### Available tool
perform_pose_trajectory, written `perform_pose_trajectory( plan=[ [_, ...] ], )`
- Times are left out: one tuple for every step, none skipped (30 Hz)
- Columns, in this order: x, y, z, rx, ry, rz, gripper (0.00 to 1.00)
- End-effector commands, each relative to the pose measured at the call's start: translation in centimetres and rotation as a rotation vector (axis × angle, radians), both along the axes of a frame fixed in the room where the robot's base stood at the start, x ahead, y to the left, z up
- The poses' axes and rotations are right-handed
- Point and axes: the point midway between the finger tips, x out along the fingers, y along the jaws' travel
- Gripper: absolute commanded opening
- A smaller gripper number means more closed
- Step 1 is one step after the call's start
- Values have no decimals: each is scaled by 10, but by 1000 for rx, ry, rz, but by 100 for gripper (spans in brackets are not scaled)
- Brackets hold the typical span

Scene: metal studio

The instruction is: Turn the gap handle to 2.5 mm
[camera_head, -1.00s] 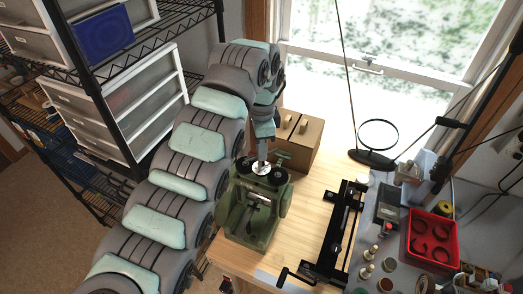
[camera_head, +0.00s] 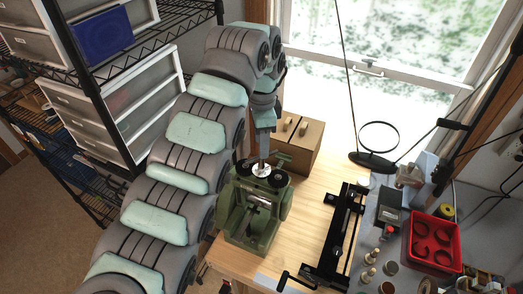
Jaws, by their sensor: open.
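A green rolling mill (camera_head: 250,213) stands on the wooden bench in the middle of the view. Dark round knobs and a pale disc sit on its top, with a green handle (camera_head: 282,157) at the back. The gap reading is too small to make out. My gripper (camera_head: 262,164) points down at the top of the mill, close to the pale disc between the dark knobs. Its fingers are small and partly hidden; it is open, and I cannot tell whether it touches the handle.
A black bench tool (camera_head: 338,240) with a crank lies to the right. A round hoop stand (camera_head: 376,150) and a red tray (camera_head: 432,243) are farther right. Shelving (camera_head: 110,100) is at the left.

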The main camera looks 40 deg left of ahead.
Motion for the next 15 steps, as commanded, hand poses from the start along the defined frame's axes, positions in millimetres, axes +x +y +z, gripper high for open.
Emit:
perform_pose_trajectory(
  plan=[
    [-1,0,6,3,4,0,44],
    [-1,0,10,3,4,0,44],
    [-1,0,16,3,4,0,44],
    [-1,0,20,2,3,1,44],
    [-1,0,29,2,2,2,44],
    [-1,-1,42,1,2,0,44],
    [0,-1,49,1,2,-1,44],
    [0,-1,55,2,1,-1,44],
    [-1,-1,62,1,1,0,44],
    [-1,-1,65,0,1,-1,44],
    [-1,-1,67,-1,2,-1,44],
    [-1,-1,69,-1,2,-1,44],
    [-1,-1,71,-2,3,-1,44],
    [-1,-1,72,-2,3,-1,44],
    [-1,-1,74,-2,3,-1,44]
  ],
)
